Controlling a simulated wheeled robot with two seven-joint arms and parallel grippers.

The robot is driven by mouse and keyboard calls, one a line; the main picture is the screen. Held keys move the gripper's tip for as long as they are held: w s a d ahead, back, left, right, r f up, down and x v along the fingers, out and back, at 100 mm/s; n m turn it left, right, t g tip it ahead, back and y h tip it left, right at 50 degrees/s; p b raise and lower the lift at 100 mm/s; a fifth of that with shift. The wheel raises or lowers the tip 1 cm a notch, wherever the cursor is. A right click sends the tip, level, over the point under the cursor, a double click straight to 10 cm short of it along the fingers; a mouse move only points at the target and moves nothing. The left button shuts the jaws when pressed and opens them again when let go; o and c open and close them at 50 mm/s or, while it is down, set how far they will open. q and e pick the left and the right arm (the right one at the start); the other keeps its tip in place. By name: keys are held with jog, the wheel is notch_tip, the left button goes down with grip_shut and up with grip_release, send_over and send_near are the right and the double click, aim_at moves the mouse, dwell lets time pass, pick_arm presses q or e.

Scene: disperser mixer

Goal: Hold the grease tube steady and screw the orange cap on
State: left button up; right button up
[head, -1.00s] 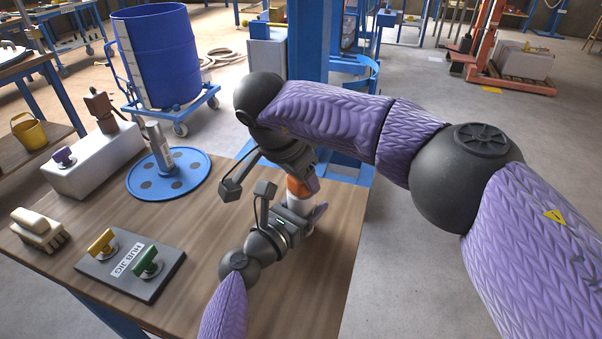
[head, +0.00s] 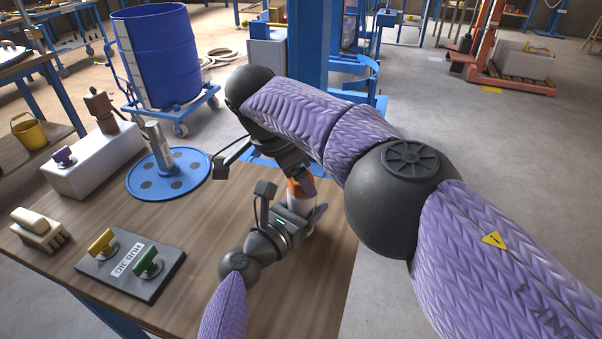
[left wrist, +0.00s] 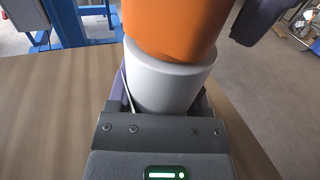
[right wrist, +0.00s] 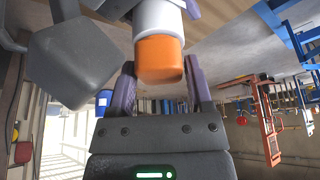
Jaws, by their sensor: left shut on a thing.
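The white grease tube (head: 299,204) stands upright above the wooden table, and my left gripper (head: 303,214) is shut on it. The tube also shows in the left wrist view (left wrist: 165,85). The orange cap (left wrist: 172,28) sits on top of the tube, in line with it; how far it is threaded cannot be told. It shows partly in the head view (head: 294,187). My right gripper (right wrist: 160,75) is open, with its fingers on either side of the cap (right wrist: 159,58) and small gaps visible. In the head view, my right wrist partly hides the cap.
A hub jig plate (head: 130,268) with yellow and green knobs lies at the table's front left, near a brush (head: 38,230). A blue disc (head: 190,180) with a metal post and a white block (head: 92,165) stand farther back. Bare tabletop lies left of my left gripper.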

jog(key=o, duration=0.4)
jog(key=shift+c, duration=0.2)
jog(key=shift+r, duration=2.25)
jog(key=n+t, duration=0.1)
jog(key=n, duration=0.2)
jog(key=shift+n+y, duration=0.4)
jog(key=n+y, duration=0.1)
jog(key=n, duration=0.1)
jog(key=n+t, duration=0.1)
jog(key=n, duration=0.2)
jog(key=shift+n+y, duration=0.3)
jog(key=shift+y, duration=0.1)
jog(key=n+y, duration=0.1)
jog(key=n, duration=0.1)
jog(key=n+y, duration=0.1)
jog(key=n, duration=0.1)
jog(key=shift+n+t, duration=0.3)
jog(key=shift+n, duration=0.1)
jog(key=n+y, duration=0.1)
jog(key=n, duration=0.2)
jog(key=shift+n, duration=0.4)
